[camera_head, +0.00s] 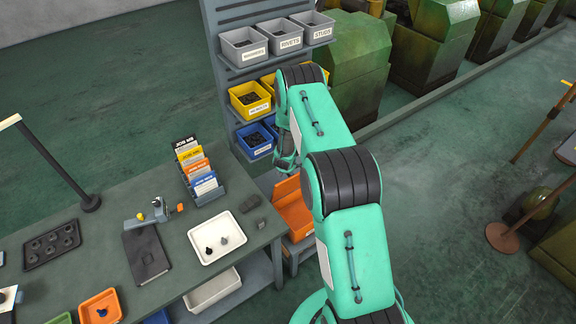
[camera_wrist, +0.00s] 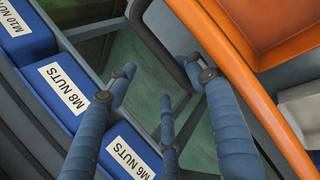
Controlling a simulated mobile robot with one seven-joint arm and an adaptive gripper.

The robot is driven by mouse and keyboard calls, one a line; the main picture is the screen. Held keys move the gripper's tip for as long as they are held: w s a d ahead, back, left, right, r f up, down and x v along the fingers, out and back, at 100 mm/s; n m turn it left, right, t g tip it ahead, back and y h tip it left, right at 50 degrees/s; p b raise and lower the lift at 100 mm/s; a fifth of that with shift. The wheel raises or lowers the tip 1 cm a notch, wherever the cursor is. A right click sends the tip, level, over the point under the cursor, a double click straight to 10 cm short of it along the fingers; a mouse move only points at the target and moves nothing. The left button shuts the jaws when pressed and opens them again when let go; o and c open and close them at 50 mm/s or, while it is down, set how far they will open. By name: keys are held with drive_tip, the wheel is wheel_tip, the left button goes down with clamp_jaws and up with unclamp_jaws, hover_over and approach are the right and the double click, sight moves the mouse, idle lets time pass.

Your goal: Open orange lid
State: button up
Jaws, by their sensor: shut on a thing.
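The orange lid (camera_head: 293,210) shows in the head view beside the rack's base, partly hidden by my arm. In the wrist view an orange panel (camera_wrist: 285,28) with a raised rim fills the upper right. A dark curved handle bar (camera_wrist: 158,45) runs along its left side, between my finger ends. My gripper (camera_wrist: 166,78) has blue fingers around the bar's lower end and is shut on it; the exact contact is hard to see. In the head view my gripper (camera_head: 286,160) is mostly hidden behind my arm, above the orange lid.
Blue bins labelled M8 NUTS (camera_wrist: 70,90) and M6 NUTS (camera_wrist: 130,150) are close to my left finger. The rack (camera_head: 228,75) carries grey, yellow and blue bins. A workbench (camera_head: 110,210) with a white tray (camera_head: 205,255) stands left. Open green floor (camera_head: 430,220) lies right.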

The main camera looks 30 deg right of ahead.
drive_tip(key=shift+o, duration=0.7)
drive_tip(key=shift+t, duration=0.3)
drive_tip(key=w+r, duration=0.1)
drive_tip(key=r, duration=0.1)
drive_tip(key=w+r, duration=0.1)
drive_tip(key=shift+w+a+r+p, duration=0.1)
drive_tip(key=shift+a+r+p, duration=0.05)
drive_tip(key=shift+r+p, duration=0.25)
drive_tip(key=shift+o, duration=0.4)
drive_tip(key=shift+a+r+p, duration=0.3)
drive_tip(key=shift+r+p, duration=0.2)
drive_tip(key=shift+r, duration=0.15)
drive_tip(key=shift+a+r+p, duration=0.25)
drive_tip(key=shift+r+p, duration=0.2)
drive_tip(key=shift+r, duration=0.2)
drive_tip(key=shift+v, duration=1.1)
drive_tip(key=c, duration=0.4)
drive_tip(key=shift+o, duration=0.2)
drive_tip(key=shift+s+a+r, duration=0.15)
drive_tip(key=shift+a+r, duration=0.25)
drive_tip(key=shift+r, duration=0.3)
drive_tip(key=shift+s+a+r, duration=0.15)
drive_tip(key=shift+a+r, duration=0.3)
drive_tip(key=shift+r, duration=0.3)
drive_tip(key=shift+s+a+r, duration=0.15)
drive_tip(key=shift+a+r, duration=0.25)
drive_tip(key=shift+r, duration=0.3)
drive_tip(key=shift+a+r, duration=0.1)
drive_tip(key=shift+r, duration=0.05)
